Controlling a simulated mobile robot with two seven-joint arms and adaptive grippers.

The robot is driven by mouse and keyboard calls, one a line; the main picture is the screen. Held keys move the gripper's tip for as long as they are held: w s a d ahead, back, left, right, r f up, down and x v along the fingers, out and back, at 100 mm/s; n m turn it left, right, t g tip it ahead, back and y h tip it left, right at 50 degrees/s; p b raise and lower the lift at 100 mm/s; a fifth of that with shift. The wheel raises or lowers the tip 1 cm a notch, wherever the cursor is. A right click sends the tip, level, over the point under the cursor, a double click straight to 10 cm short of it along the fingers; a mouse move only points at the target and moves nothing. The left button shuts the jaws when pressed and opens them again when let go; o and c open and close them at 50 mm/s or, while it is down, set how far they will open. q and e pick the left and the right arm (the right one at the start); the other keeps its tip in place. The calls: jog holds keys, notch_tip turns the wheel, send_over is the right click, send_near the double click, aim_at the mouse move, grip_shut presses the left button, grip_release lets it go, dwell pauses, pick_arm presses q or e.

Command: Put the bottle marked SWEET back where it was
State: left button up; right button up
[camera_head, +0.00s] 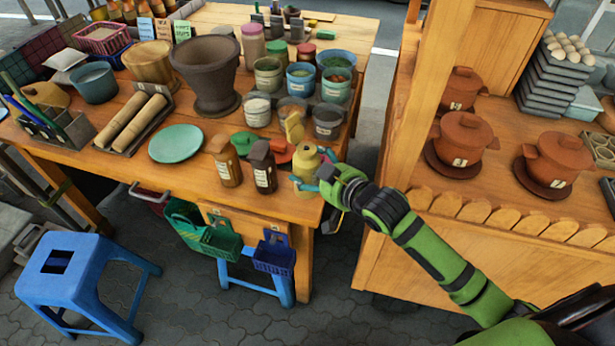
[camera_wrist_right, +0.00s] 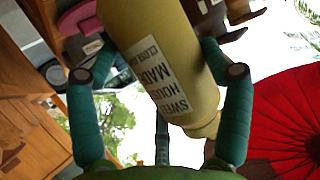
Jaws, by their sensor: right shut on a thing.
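The bottle marked SWEET is a yellow bottle (camera_head: 306,166) at the front right corner of the wooden stall table. My right gripper (camera_head: 305,184) is closed around its body from the right side. In the right wrist view the teal fingers (camera_wrist_right: 160,72) lie on both sides of the yellow bottle (camera_wrist_right: 165,55), and its white label reads SWEET, HOUSE MADE. I cannot tell whether its base touches the table. Two brown bottles with pale labels, one amber (camera_head: 226,162) and one dark (camera_head: 262,168), stand just left of it. My left gripper is not in view.
A red dish (camera_head: 281,151) and a green lid (camera_head: 243,142) lie behind the bottles. Several jars and tubs crowd behind, including a dark grey one (camera_head: 328,121). A teal plate (camera_head: 176,144) lies left. A counter with clay pots (camera_head: 464,135) stands right, across a gap.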

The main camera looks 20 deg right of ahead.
jog(key=x, duration=0.3)
jog(key=shift+w+d+f, duration=0.2)
jog(key=shift+w+f, duration=0.1)
jog(key=shift+f, duration=1.95)
jog(key=o, duration=1.2)
jog(key=shift+s+f, duration=0.1)
jog(key=shift+s, duration=0.05)
jog(key=shift+c, duration=0.2)
jog(key=v, duration=1.2)
